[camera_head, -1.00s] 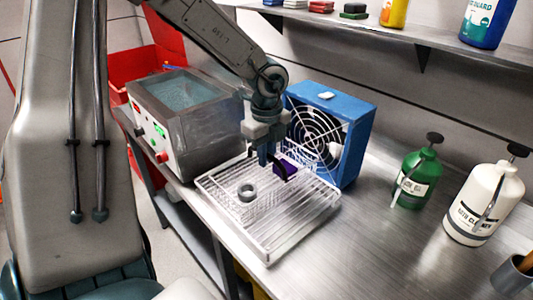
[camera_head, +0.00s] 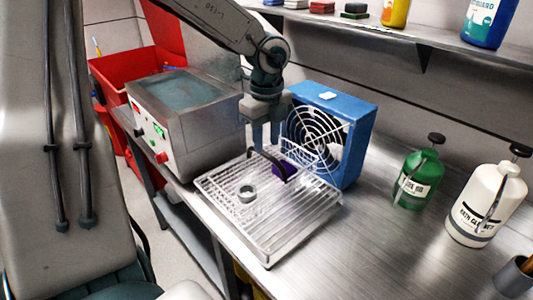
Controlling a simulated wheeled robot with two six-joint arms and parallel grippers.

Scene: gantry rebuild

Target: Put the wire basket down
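The wire basket (camera_head: 234,208) is a shallow silver wire grid, level on the metal bench in front of the blue fan. A dark curved handle (camera_head: 265,160) stands up at its back. A grey ring (camera_head: 246,193) and a purple block (camera_head: 284,170) lie in the basket. My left gripper (camera_head: 266,146) points down just above the handle. Its two fingers are apart with nothing held between them. Whether the fingertips still touch the handle is hard to tell. My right gripper is not in view.
A grey tank machine (camera_head: 185,105) stands to the left of the basket, and a blue fan (camera_head: 335,130) stands close behind it. A green bottle (camera_head: 418,180) and a white bottle (camera_head: 484,205) stand at the right. The bench (camera_head: 375,240) is clear right of the basket.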

